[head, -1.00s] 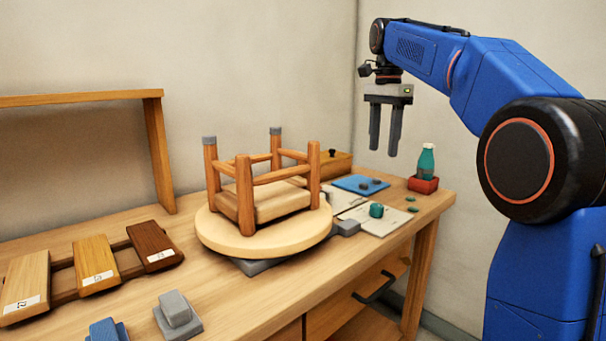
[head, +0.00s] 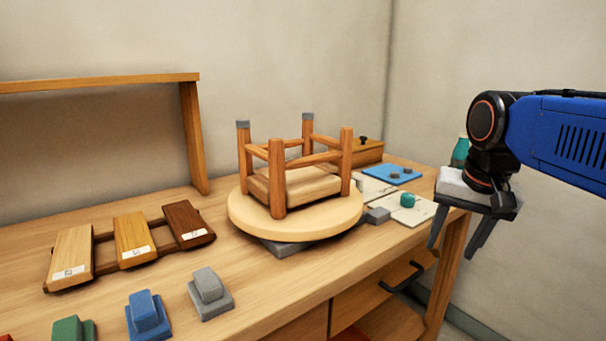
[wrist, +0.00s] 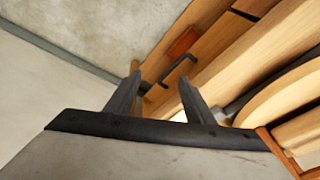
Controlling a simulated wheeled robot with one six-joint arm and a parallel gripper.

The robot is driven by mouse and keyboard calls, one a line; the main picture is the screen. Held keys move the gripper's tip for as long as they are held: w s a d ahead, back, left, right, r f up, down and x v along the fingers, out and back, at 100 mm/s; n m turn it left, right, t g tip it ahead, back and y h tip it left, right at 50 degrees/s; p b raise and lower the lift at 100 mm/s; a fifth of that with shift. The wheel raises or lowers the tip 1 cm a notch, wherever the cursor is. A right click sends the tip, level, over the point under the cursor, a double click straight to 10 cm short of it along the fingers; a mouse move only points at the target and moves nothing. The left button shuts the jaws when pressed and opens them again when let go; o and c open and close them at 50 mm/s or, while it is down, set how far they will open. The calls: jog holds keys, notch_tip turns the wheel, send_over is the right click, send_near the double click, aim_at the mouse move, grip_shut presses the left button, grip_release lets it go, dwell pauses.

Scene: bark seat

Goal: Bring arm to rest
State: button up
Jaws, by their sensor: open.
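My gripper (head: 457,240) hangs at the right of the head view, in front of the bench's right end, with its two fingers apart and nothing between them. In the wrist view its fingers (wrist: 165,92) are spread, with the wall, floor edge and bench front beyond them. My arm's wrist partly hides a teal bottle (head: 460,150) behind it. An upside-down wooden stool (head: 278,180) rests on a round turntable (head: 300,222) on the bench, well to the left of my gripper and apart from it. Two of its leg ends have grey caps.
The bench (head: 120,200) has an open drawer handle (head: 402,280) at its front right. Wood samples (head: 134,238), grey (head: 210,292), blue (head: 147,315) and green (head: 72,330) blocks stand at the front left.

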jog(key=s+f+n+t, duration=0.1)
jog(key=s+f+n, duration=0.3)
jog(key=s+f, duration=0.8)
notch_tip(320, 180, down, 4)
jog(key=shift+r+n+t, duration=0.1)
jog(key=shift+n+t, duration=0.2)
jog(key=shift+n, duration=0.1)
jog(key=shift+c, duration=0.5)
